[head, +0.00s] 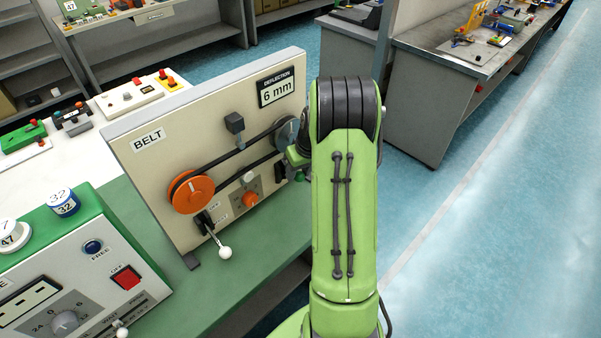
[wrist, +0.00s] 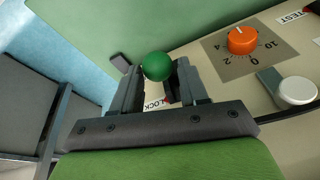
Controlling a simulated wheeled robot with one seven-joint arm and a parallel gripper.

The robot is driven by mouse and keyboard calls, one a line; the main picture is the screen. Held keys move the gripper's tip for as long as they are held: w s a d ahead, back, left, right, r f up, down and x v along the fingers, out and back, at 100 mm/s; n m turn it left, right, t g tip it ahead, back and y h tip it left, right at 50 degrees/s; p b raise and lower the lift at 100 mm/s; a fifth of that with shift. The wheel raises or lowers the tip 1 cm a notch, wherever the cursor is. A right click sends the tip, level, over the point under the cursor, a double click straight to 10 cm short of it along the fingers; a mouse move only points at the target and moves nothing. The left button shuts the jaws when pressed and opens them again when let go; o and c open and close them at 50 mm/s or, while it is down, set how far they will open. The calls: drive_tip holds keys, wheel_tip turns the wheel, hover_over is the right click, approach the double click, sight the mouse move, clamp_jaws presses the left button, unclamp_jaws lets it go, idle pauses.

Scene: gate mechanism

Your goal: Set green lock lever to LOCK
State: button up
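The green lock lever ends in a round green knob (wrist: 157,66), in the wrist view between the two fingers of my gripper (wrist: 160,76). The fingers stand apart around the knob. It looks close against the left finger, with a narrow gap at the right finger. The lever's stem is mostly hidden by my gripper. A LOCK label (wrist: 152,104) shows partly between the fingers. In the head view my arm covers most of the lever, and a bit of the green knob (head: 299,177) shows at the panel's right edge.
The belt panel (head: 150,185) carries an orange pulley (head: 192,192), a grey pulley (head: 287,132), an orange dial (head: 250,199) and a white-knobbed lever (head: 225,252). The wrist view shows the orange dial (wrist: 242,40) and a white knob (wrist: 297,91) at right. A control box (head: 80,275) stands front left.

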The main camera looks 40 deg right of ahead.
drive_tip(key=shift+o, duration=1.2)
drive_tip(key=shift+f, duration=0.15)
drive_tip(key=shift+s, duration=0.1)
drive_tip(key=p+v, duration=0.1)
drive_tip(key=v, duration=1.4)
drive_tip(key=shift+r+p, duration=0.3)
drive_tip(key=shift+r, duration=0.1)
